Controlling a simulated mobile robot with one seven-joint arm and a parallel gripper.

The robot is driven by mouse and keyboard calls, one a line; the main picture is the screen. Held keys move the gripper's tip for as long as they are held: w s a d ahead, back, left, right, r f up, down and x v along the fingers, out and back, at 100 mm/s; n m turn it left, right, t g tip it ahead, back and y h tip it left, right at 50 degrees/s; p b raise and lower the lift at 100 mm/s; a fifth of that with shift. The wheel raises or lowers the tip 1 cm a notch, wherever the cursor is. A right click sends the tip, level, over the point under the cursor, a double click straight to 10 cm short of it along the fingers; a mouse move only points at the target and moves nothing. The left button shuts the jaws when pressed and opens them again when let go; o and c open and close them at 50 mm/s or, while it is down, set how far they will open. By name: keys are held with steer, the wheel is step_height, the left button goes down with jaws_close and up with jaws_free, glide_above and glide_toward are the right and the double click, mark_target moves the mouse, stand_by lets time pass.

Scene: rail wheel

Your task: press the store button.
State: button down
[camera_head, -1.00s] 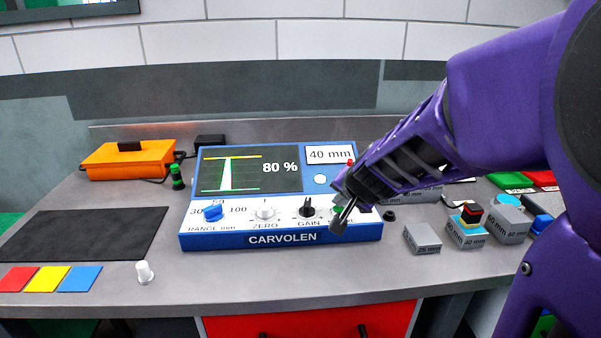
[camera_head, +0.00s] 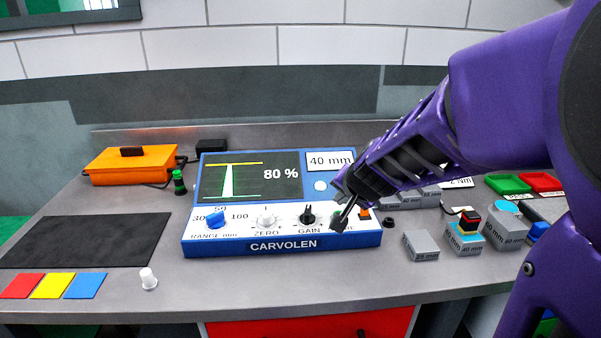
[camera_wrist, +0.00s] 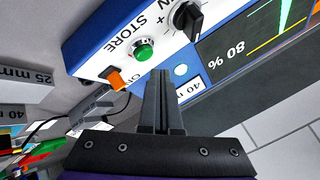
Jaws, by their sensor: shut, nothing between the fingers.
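The blue and white CARVOLEN box (camera_head: 283,245) stands on the bench. In the wrist view, its green STORE button (camera_wrist: 143,50) sits between a black knob (camera_wrist: 188,18) and an orange ON switch (camera_wrist: 117,79). My gripper (camera_wrist: 158,74) is shut and empty, with its tips just short of the green button in the picture. I see no contact. In the head view, my gripper (camera_head: 341,223) is over the right part of the front panel and mostly hides the button. The screen (camera_head: 250,177) reads 80 %.
Grey step blocks (camera_head: 421,245) stand to the right of the box, one bearing a small probe with a red top (camera_head: 469,220). A dark mat (camera_head: 85,240), an orange case (camera_head: 130,165) and a white bottle (camera_head: 148,279) are on the left.

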steer(key=shift+r+p, duration=1.6)
steer(key=shift+r, duration=0.5)
